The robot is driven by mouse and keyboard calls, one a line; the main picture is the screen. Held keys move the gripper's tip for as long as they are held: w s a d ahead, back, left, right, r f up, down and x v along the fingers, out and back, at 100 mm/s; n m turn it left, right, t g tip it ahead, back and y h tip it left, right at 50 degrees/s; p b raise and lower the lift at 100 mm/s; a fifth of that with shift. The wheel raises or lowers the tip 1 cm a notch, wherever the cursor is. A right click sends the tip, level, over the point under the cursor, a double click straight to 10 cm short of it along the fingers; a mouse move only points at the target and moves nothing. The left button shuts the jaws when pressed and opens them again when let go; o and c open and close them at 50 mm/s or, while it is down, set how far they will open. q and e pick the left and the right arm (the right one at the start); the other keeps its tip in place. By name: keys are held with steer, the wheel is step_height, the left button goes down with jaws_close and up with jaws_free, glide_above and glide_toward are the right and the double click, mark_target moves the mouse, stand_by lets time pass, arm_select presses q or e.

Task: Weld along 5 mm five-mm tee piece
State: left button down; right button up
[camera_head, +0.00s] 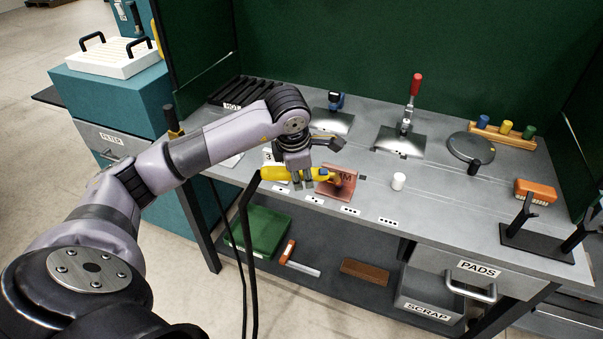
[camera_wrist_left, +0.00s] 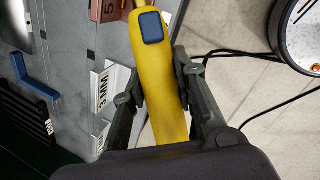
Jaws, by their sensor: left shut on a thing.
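My left gripper (camera_head: 299,176) is shut on a yellow welding torch (camera_head: 275,173), whose handle lies between the fingers. In the left wrist view the torch (camera_wrist_left: 158,90) shows a dark blue trigger, and the gripper (camera_wrist_left: 160,92) holds it from both sides. The torch's front end points right, over a copper-brown tee piece (camera_head: 337,185) with a dark "5 MM" mark. The tee piece sits on the bench (camera_head: 440,205); its corner shows in the left wrist view (camera_wrist_left: 104,10). I cannot tell whether the nozzle touches it. My right gripper is not in view.
Two clamps, one with a red handle (camera_head: 416,84), stand at the back. A black cable hangs at the bench's front edge.

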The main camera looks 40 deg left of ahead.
arm_select(q)
steer(key=shift+w+d+r, duration=0.15)
steer(key=shift+w+d, duration=0.15)
steer(key=shift+d, duration=0.4)
steer(key=shift+s+r, duration=0.1)
steer(key=shift+s, duration=0.05)
stand_by(1.0)
stand_by(0.4)
steer(key=shift+s+d+r+p, duration=0.25)
steer(key=shift+s+r+p, duration=0.25)
steer(key=shift+s+r, duration=0.5)
steer(key=shift+s+d+r+p, duration=0.25)
steer(key=shift+s+r+p, duration=0.2)
steer(key=shift+s+r, duration=0.5)
